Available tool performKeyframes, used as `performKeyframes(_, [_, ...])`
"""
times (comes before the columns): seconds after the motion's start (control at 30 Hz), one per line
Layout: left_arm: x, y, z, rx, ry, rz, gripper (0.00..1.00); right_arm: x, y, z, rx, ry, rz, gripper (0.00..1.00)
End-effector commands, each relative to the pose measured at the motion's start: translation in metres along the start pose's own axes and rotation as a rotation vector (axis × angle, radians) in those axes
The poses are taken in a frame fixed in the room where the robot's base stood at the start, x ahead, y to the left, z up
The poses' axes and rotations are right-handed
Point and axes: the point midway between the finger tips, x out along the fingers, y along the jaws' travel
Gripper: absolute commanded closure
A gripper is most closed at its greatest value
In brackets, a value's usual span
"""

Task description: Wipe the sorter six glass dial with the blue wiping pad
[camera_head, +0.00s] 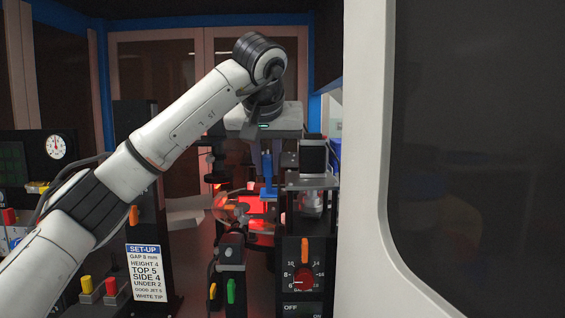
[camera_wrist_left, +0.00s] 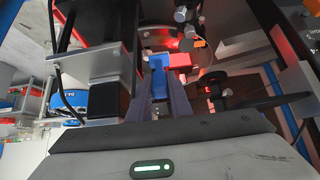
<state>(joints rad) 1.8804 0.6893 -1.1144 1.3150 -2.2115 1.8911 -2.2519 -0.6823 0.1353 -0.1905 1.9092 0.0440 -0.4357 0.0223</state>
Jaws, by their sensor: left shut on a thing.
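My left gripper (camera_head: 266,158) points down inside the machine, shut on the blue wiping pad (camera_head: 267,172). The pad hangs below the fingers, just above or at the red-lit glass dial (camera_head: 232,214); I cannot tell whether it touches. The dial is partly hidden by fixtures in the head view. My right gripper is not in view.
Black fixtures and a camera-like unit (camera_head: 312,157) stand close to the right of the gripper. A control panel with a red knob (camera_head: 303,281) is in front. A set-up sign (camera_head: 144,272) is at left. A large white-framed panel (camera_head: 367,160) blocks the right side.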

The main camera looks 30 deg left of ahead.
Motion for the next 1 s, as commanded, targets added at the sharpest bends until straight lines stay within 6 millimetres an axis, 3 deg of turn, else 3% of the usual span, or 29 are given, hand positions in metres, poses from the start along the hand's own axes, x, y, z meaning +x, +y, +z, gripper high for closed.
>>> performKeyframes(0.7, [0.042, -0.002, 0.041, -0.002, 0.014, -0.002, 1.0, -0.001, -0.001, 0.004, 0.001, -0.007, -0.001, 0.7])
performKeyframes(1.0, [0.048, -0.002, 0.047, -0.003, 0.015, -0.001, 1.0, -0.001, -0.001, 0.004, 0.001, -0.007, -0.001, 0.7])
